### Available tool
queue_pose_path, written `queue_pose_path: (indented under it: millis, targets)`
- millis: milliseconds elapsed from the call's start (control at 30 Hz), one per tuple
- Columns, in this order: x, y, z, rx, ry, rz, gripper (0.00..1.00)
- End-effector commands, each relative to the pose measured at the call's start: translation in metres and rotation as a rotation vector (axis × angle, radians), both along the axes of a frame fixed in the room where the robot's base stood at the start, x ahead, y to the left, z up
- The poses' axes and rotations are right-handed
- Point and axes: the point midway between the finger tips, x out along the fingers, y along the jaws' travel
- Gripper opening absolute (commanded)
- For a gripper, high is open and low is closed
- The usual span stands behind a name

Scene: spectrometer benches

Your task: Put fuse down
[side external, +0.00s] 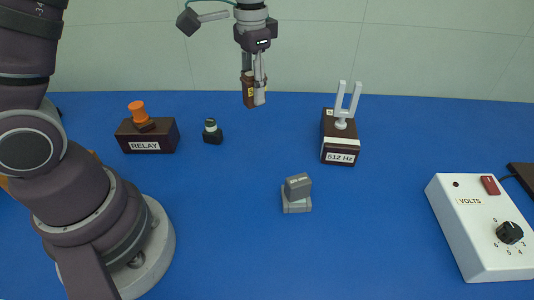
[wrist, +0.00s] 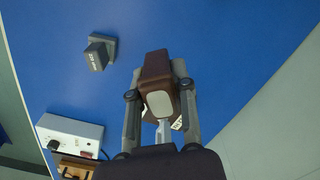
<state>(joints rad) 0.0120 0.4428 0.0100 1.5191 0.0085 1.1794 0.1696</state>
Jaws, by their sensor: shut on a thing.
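My gripper (side external: 254,92) is shut on the fuse (side external: 249,90), a brown block with a small yellow label. It holds the fuse high above the blue table, toward the back of the side external view. In the wrist view the fuse (wrist: 155,76) sits between the two fingers, with a pale rounded patch on its near end. The fingers hide part of its sides.
A grey block on a pale base (side external: 297,194) stands mid-table. A RELAY box (side external: 148,136) and a small dark knob-like piece (side external: 212,132) stand left. The 512 Hz tuning fork (side external: 341,137) stands right of the gripper. A VOLTS box (side external: 480,225) is at right. The front middle is clear.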

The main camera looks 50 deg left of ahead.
Motion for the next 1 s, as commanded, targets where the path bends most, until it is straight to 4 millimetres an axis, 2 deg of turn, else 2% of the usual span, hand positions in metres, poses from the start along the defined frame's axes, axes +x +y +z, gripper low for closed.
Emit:
queue_pose_path:
  millis: [100, 200, 300, 400, 667, 1000]
  targets:
    - [-0.004, -0.003, -0.032, 0.001, 0.008, -0.272, 0.00]
    - [-0.008, -0.004, -0.053, 0.000, 0.007, -0.471, 0.00]
    - [-0.011, -0.005, -0.070, -0.001, 0.006, -0.581, 0.00]
    - [-0.012, -0.005, -0.093, -0.001, 0.007, -0.610, 0.00]
    - [-0.011, -0.005, -0.140, 0.000, 0.004, -0.607, 0.00]
    - [-0.011, -0.005, -0.146, 0.001, 0.000, -0.605, 0.00]
